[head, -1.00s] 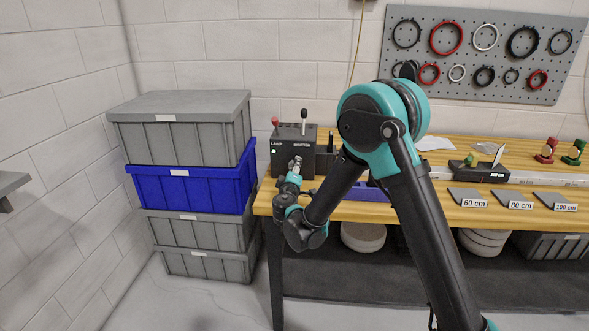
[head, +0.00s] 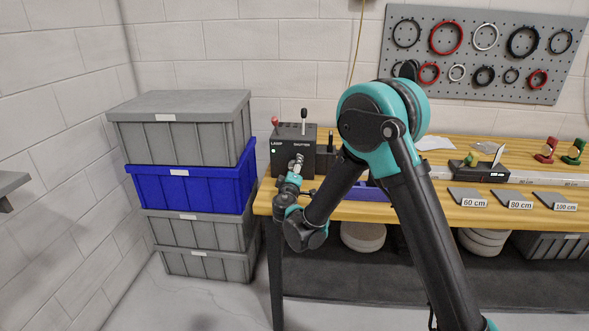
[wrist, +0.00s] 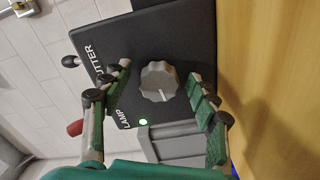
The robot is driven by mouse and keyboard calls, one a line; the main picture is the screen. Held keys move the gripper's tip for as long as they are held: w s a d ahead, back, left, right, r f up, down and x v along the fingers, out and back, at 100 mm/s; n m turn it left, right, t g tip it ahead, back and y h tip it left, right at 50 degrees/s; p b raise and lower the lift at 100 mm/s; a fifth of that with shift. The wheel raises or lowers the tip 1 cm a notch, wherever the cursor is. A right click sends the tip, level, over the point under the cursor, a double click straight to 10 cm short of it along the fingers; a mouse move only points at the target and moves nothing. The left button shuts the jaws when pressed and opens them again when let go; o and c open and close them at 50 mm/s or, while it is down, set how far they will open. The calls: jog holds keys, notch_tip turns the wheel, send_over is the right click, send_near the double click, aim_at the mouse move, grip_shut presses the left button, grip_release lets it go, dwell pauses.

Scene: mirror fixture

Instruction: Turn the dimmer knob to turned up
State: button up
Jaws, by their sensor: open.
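The dimmer knob (wrist: 158,82) is a grey, scalloped dial with a light pointer line on the black face of the control box (head: 306,133). In the wrist view it sits between the two fingers of my gripper (wrist: 160,88), which are open and apart from it on both sides. In the head view my gripper (head: 296,166) is close in front of the box, and it hides the knob there. The box face reads LAMP and SHUTTER. A small green light (wrist: 143,122) glows beside LAMP.
A red-knobbed lever (head: 275,122) and a black-knobbed lever (head: 304,115) stand on the box. Stacked grey and blue crates (head: 190,188) rise to the left. The wooden table (head: 430,207) carries 60, 80 and 100 cm plates (head: 470,197) to the right.

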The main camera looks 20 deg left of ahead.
jog(key=v, duration=1.1)
jog(key=shift+s+d, duration=0.2)
jog(key=shift+s, duration=0.2)
